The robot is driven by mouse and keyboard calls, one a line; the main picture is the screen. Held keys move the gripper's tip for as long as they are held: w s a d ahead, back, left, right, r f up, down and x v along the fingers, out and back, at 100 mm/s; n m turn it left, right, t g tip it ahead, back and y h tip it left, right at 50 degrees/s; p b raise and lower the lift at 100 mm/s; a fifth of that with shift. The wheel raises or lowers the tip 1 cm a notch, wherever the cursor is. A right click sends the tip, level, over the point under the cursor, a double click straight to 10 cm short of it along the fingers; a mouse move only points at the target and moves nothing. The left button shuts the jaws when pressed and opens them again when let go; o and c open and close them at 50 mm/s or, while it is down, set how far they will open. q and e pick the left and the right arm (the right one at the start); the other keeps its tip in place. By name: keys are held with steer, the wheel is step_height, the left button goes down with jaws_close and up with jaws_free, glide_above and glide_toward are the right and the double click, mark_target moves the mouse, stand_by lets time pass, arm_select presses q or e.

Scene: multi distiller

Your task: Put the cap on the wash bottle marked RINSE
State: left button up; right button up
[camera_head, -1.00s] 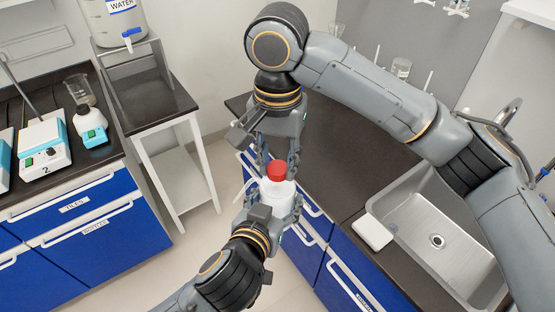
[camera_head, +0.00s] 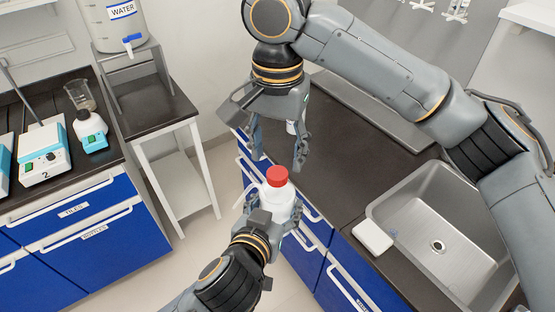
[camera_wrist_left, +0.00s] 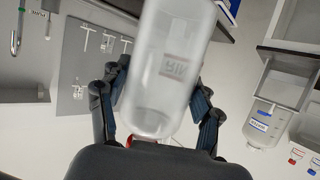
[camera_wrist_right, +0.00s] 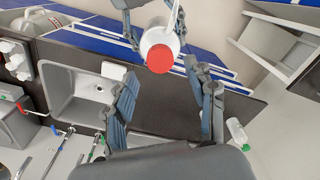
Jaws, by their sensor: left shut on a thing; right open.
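The wash bottle (camera_head: 281,194) is white and translucent, held upright over the floor beside the bench front. My left gripper (camera_head: 273,207) is shut around its body. In the left wrist view the bottle (camera_wrist_left: 168,75) appears inverted, with a partly readable label. The red cap (camera_head: 277,176) sits on top of the bottle; I cannot tell how tightly it is seated. It also shows in the right wrist view (camera_wrist_right: 158,58). My right gripper (camera_head: 279,161) is open and empty just above the cap, its fingers apart from it.
A dark bench with a steel sink (camera_head: 440,240) is on the right. A small white bottle (camera_wrist_right: 237,132) stands on the bench behind my right gripper. A water container (camera_head: 118,25) stands at the back left.

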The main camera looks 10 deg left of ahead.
mark_target(277, 172)
steer(key=shift+r, duration=0.15)
steer(key=shift+c, duration=0.3)
steer(key=shift+r+n, duration=0.2)
steer(key=shift+n, duration=0.9)
steer(key=n, duration=0.3)
steer(key=shift+r+n, duration=0.25)
steer(key=shift+n, duration=0.15)
steer(key=n, duration=0.6)
steer(key=shift+r, duration=0.4)
steer(key=n, duration=0.3)
steer(key=r+n, duration=0.1)
steer(key=n, duration=0.2)
steer(key=shift+w, duration=0.1)
steer(key=n, duration=0.6)
steer(key=shift+r, duration=0.4)
steer(key=shift+f, duration=4.05)
